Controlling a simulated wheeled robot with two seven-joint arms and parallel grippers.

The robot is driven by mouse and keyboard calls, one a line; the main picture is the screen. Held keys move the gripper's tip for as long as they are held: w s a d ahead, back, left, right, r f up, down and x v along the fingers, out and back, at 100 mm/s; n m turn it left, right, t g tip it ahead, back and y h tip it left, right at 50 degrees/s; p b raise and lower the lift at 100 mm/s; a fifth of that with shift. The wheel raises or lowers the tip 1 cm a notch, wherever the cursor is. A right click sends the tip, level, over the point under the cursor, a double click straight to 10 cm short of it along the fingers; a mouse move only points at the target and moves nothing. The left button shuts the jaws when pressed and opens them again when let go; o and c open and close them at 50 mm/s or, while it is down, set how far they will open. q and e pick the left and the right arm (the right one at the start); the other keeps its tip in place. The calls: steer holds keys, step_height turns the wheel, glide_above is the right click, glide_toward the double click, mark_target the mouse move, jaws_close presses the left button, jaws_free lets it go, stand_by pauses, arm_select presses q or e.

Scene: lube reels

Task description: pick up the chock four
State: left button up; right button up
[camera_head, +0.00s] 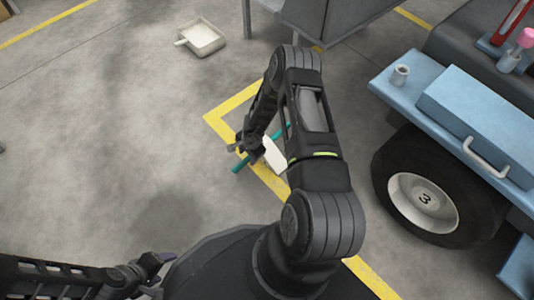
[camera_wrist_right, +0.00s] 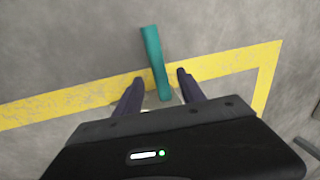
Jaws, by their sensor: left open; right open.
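A teal bar (camera_wrist_right: 155,62) lies across the yellow floor line in the right wrist view; one end of it also shows in the head view (camera_head: 240,166). I read no number on it, so I cannot tell whether it is chock four. My right gripper (camera_wrist_right: 160,77) is open, with the bar between its fingers in that picture and a gap on each side. The same gripper (camera_head: 243,148) is low over the floor in the head view, partly hidden by my arm. My left gripper (camera_head: 155,265) is at the lower left, away from the bar.
A white piece (camera_head: 275,154) shows beside my right forearm. A pale tray (camera_head: 203,38) lies on the floor at the back. A grey cabinet (camera_head: 335,20) stands behind. Floor at left is clear.

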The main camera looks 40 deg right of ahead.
mark_target(247, 159)
steer(key=f, duration=0.1)
steer(key=f+b, duration=0.1)
steer(key=f, duration=0.1)
steer(key=shift+w+f, duration=0.2)
steer(key=shift+w, duration=0.05)
steer(key=shift+c, duration=0.6)
jaws_close()
steer(key=shift+r, duration=0.1)
stand_by(0.9)
